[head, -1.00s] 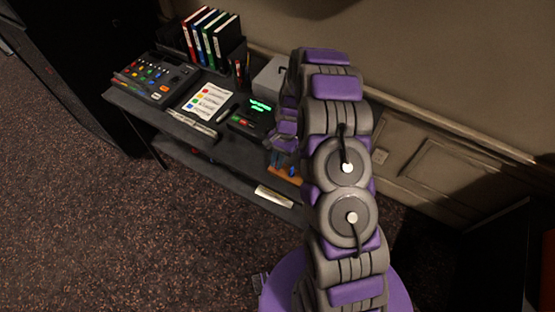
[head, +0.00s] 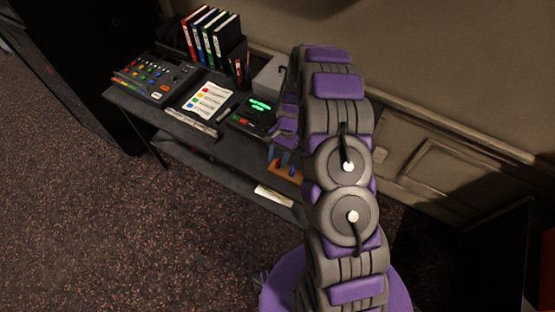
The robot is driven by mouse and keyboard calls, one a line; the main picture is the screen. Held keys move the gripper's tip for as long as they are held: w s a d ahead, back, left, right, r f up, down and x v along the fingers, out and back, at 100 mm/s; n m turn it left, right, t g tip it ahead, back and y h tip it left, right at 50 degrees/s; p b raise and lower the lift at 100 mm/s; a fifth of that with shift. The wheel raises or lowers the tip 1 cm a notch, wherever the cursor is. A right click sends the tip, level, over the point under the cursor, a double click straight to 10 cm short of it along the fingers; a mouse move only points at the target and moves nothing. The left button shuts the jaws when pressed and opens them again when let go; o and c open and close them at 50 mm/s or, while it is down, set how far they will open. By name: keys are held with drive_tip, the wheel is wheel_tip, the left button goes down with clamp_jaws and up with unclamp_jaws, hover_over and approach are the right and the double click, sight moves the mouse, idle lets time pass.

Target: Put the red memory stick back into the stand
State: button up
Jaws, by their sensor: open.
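A small orange-brown stand (head: 287,174) with blue upright pieces is at the right part of the desk, beside my arm. Part of it is hidden behind the arm. I cannot clearly make out the red memory stick. A small red spot (head: 243,121) shows on the black device with the green display, but it is too small to name. My gripper (head: 284,132) is open at the far end of my arm, above the right part of the desk, near the stand. The arm hides much of it, and I see nothing held.
The desk holds a mixing console (head: 153,77), a sheet with coloured marks (head: 208,100), a device with a green display (head: 258,106), upright binders (head: 212,36) and a grey box (head: 270,75). Carpet at left is clear.

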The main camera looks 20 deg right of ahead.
drive_tip(key=p+v, duration=0.2)
drive_tip(key=v, duration=1.4)
drive_tip(key=s+a+r+n+h, duration=0.1)
drive_tip(key=s+a+r+n, duration=0.15)
drive_tip(key=s+r, duration=0.55)
drive_tip(key=s+a+r+n, duration=0.2)
drive_tip(key=s+a+r, duration=0.1)
drive_tip(key=s+r, duration=0.5)
drive_tip(key=s+r+n+h, duration=0.1)
drive_tip(key=s+n, duration=0.1)
drive_tip(key=s, duration=0.9)
drive_tip(key=s+r+n+t+h, duration=0.1)
drive_tip(key=s+r+n, duration=0.1)
drive_tip(key=s, duration=0.9)
drive_tip(key=shift+d+r, duration=0.2)
drive_tip(key=shift+r, duration=0.1)
